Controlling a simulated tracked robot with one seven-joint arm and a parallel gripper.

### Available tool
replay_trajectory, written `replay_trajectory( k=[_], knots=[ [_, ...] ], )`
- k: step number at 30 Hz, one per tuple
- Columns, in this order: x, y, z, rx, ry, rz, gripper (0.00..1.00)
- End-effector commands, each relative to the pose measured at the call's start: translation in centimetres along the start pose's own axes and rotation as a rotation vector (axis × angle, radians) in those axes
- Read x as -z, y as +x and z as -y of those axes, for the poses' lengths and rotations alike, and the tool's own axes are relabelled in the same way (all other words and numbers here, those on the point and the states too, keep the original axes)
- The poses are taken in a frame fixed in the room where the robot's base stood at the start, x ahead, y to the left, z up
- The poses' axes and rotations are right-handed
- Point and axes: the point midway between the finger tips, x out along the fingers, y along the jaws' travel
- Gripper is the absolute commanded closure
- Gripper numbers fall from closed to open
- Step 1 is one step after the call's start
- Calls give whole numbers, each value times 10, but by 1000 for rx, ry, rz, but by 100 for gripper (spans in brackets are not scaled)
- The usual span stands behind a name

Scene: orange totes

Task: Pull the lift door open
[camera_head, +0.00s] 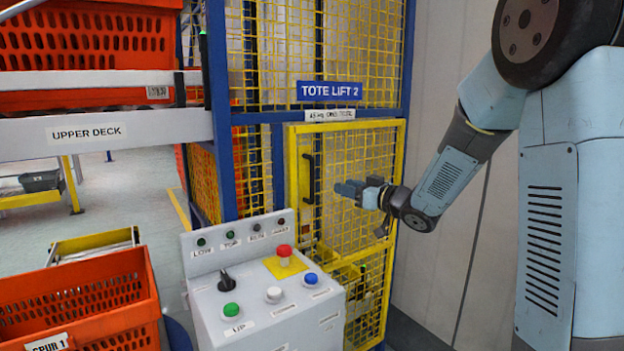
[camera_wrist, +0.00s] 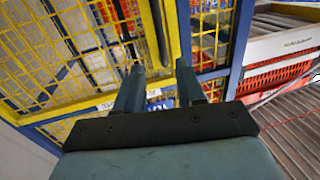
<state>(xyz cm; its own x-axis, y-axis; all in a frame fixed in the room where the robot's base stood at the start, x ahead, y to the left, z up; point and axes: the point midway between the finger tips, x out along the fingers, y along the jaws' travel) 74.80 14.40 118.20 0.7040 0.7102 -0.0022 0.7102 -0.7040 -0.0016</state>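The lift door (camera_head: 345,205) is a yellow mesh panel in a blue frame, under the sign TOTE LIFT 2. It looks shut. Its black upright handle (camera_head: 308,178) is on the left side of the door. My gripper (camera_head: 346,188) is in front of the mesh, to the right of the handle in the picture and apart from it. The wrist view shows my gripper's two fingers (camera_wrist: 160,88) spread with nothing between them. Yellow door mesh (camera_wrist: 50,50) fills the left of that view, tilted. A dark strip beyond the fingertips may be the handle; I cannot tell.
A control box (camera_head: 265,290) with buttons and a red stop knob stands low in front, left of the door. Orange totes (camera_head: 80,300) are at lower left and upper left. The upper deck (camera_head: 105,133) runs left of the lift. A pale wall is right of the door.

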Motion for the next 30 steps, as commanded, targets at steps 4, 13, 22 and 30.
replay_trajectory(
  k=[4,13,22,30],
  knots=[
    [0,13,1,7,2,-2,62],
    [0,64,2,6,1,-2,62],
    [0,113,2,5,1,-1,62],
    [0,134,0,2,1,-2,62]
  ],
)
